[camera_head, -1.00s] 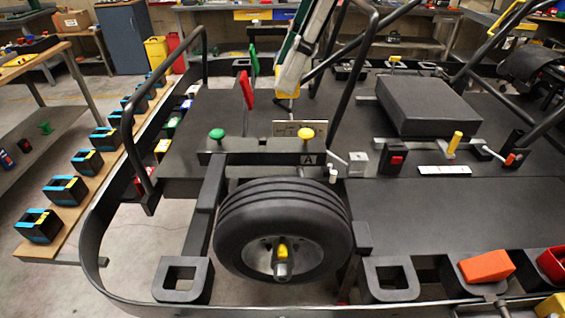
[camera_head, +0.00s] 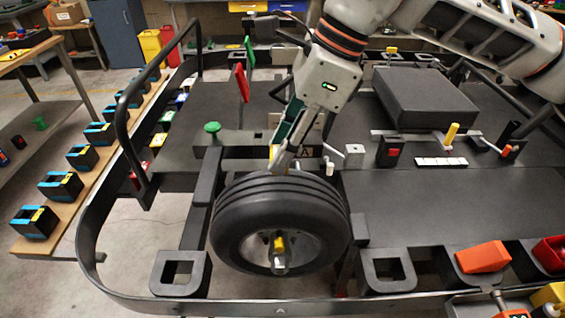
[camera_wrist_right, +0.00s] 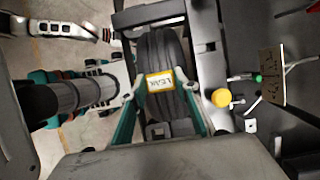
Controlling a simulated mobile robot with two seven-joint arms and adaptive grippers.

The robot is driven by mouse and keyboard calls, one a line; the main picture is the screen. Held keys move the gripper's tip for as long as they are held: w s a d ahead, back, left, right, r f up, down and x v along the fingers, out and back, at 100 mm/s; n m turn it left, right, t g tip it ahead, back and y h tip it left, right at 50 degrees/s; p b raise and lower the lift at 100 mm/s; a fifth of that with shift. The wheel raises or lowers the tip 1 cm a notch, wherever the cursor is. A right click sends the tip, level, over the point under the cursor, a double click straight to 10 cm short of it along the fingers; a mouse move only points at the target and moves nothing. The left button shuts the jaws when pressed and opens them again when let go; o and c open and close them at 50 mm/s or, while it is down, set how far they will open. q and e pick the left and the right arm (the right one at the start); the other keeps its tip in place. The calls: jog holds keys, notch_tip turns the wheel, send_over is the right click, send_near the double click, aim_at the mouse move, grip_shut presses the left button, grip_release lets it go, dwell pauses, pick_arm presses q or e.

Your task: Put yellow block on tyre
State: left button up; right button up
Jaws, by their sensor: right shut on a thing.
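The tyre (camera_head: 280,205) stands upright at the front of the kart, its tread upward and hub toward me. My right gripper (camera_head: 276,162) reaches down to just above its top from the upper right. In the right wrist view, the yellow block (camera_wrist_right: 160,81), with a pale face marked "LEAK", sits between the fingers of my right gripper (camera_wrist_right: 161,90). The tyre (camera_wrist_right: 160,47) lies behind it. I cannot tell whether block and tyre touch. In the head view only a bit of yellow shows at the fingers. My left gripper seems to be a pale part (camera_wrist_right: 112,36) at the wrist view's upper left.
A green knob (camera_head: 212,127) stands on the bar behind the tyre, and a yellow knob (camera_wrist_right: 221,97) is close beside my right gripper. A black bent rail (camera_head: 126,130) rises at left. Square sockets (camera_head: 180,274) flank the tyre. An orange block (camera_head: 482,257) lies at front right.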

jog(key=shift+f, duration=2.05)
jog(key=shift+f, duration=0.1)
jog(key=o, duration=0.9)
jog(key=v, duration=1.2)
jog(key=shift+b, duration=0.3)
